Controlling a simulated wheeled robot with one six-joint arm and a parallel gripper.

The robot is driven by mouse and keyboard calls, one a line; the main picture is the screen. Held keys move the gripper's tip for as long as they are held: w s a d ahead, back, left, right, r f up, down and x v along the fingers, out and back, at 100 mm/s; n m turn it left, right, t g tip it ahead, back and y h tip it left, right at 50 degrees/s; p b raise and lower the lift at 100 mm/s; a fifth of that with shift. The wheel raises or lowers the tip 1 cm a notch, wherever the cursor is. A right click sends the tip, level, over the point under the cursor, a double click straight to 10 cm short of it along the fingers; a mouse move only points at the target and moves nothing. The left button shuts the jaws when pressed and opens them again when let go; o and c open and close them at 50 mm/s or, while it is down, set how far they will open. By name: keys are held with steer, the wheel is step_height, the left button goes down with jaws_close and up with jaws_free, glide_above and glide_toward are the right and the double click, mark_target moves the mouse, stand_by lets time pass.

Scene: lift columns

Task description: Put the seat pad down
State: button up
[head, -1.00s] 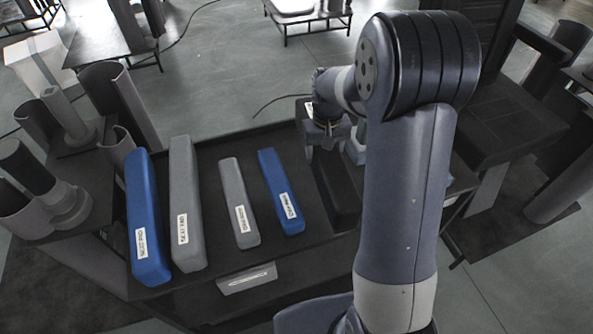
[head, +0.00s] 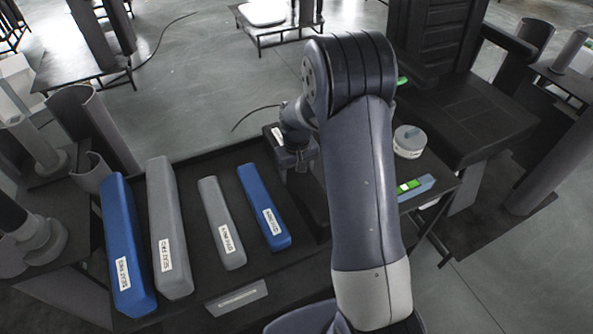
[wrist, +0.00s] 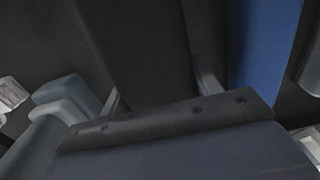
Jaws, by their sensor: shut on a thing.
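A long black pad, apparently the seat pad (head: 313,205), lies low along the dark bench top, right of the labelled pads and partly hidden by my arm. My gripper (head: 296,165) is over its far part, pointing down, and is shut on it. In the wrist view the black pad (wrist: 145,50) runs between the two grey fingers. I cannot tell whether its underside touches the bench. To its left lie a short blue pad (head: 262,205), a short grey pad (head: 220,215), a long grey pad (head: 168,215) and a long blue pad (head: 122,235), each with a white label.
Right of my arm are a round white container (head: 409,143) and a blue-grey block with a green top (head: 412,187). A black chair-like seat (head: 460,115) stands behind them. Grey tubes (head: 105,130) stand at the left. A labelled grey plate (head: 237,298) is at the bench front.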

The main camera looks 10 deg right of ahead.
steer(key=shift+f, duration=0.15)
steer(key=o, duration=1.1)
step_height(320, 180, up, 12)
steer(key=shift+r+b, duration=0.15)
steer(key=shift+b, duration=0.5)
